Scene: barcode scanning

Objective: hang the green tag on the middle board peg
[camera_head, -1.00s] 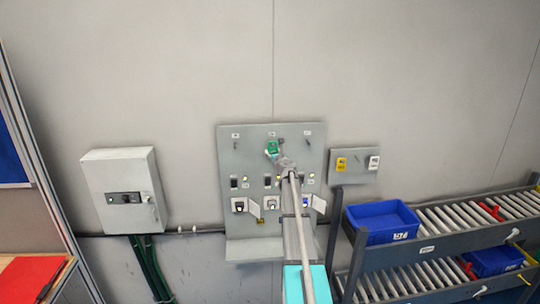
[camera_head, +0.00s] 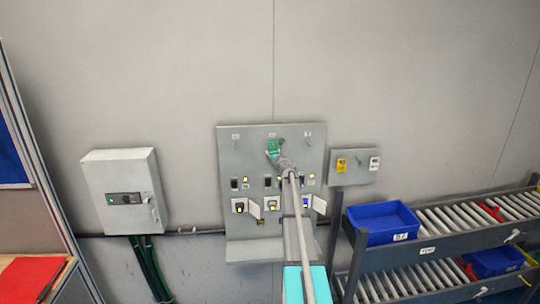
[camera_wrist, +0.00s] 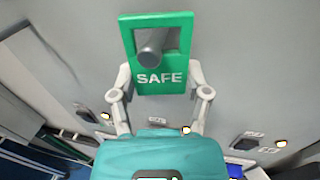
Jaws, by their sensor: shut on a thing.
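The green tag (camera_wrist: 184,40) with the word SAFE is upright in the wrist view, with a large opening in its upper part. The grey middle board peg (camera_wrist: 152,44) shows in this opening, and its near end appears to stick out through it towards the camera. My gripper (camera_wrist: 160,82) is shut on the lower part of the tag, one finger at each side. In the head view the tag (camera_head: 272,148) is at the top middle of the grey board (camera_head: 230,160), with my gripper (camera_head: 281,158) just below it. My gripper partly hides that spot.
The board carries switches and small open flaps below the pegs, close to my arm. A smaller panel (camera_head: 369,169) with a yellow tag (camera_head: 341,164) hangs to the right. A grey cabinet (camera_head: 124,180) is left. A roller rack with a blue bin (camera_head: 383,222) stands at the right.

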